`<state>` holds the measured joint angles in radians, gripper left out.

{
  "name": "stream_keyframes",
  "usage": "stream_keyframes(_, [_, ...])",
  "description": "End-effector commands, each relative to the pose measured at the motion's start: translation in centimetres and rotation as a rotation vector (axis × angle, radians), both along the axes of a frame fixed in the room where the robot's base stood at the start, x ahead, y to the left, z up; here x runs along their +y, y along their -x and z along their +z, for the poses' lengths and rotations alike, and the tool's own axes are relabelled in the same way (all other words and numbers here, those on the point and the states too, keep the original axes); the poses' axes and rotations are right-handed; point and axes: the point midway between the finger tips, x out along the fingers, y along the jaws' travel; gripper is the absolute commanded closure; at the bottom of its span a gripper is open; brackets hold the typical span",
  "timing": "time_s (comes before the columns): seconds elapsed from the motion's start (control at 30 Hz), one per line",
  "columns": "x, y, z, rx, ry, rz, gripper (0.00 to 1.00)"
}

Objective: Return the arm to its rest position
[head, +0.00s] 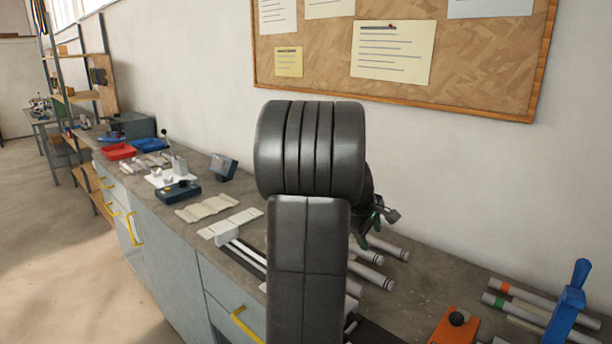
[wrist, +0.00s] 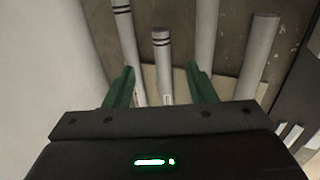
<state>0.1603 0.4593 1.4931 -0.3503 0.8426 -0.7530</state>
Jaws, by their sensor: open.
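My arm (head: 308,240) rises dark in the middle of the head view and hides part of the bench. My gripper (head: 372,232) shows partly behind it, to the right, above the bench. In the wrist view my gripper (wrist: 160,88) has two green fingers set wide apart, with nothing held between them. Several grey tubes (wrist: 163,60) lie beyond the fingers, two of them with dark bands at the end. They also show on the bench in the head view (head: 372,276), just below my gripper.
The bench (head: 430,280) runs along the wall under a cork board (head: 300,60). At right stand a blue clamp-like tool (head: 568,305) and an orange block (head: 455,328). Banded tubes (head: 520,310) lie nearby. Further left are a dark blue box (head: 176,192) and a red tray (head: 118,151).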

Motion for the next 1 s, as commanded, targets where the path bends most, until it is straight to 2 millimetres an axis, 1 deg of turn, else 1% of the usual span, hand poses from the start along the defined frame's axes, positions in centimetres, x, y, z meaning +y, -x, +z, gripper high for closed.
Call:
stream_keyframes(0.03, [-0.4, -0.3, -1.2, 0.006, -0.001, -0.002, 0.49])
stream_keyframes(0.2, [-1.3, -1.3, -4.1, 0.007, -0.001, -0.001, 0.49])
stream_keyframes(0.3, [-1.9, -1.8, -5.6, 0.006, -0.001, -0.001, 0.49])
stream_keyframes(0.43, [-2.3, -2.3, -7.1, 0.005, -0.002, -0.001, 0.49])
stream_keyframes(0.63, [-2.7, -2.7, -8.1, 0.004, -0.001, 0.0, 0.49])
stream_keyframes(1.0, [-2.7, -2.8, -8.2, 0.003, -0.001, 0.0, 0.49])
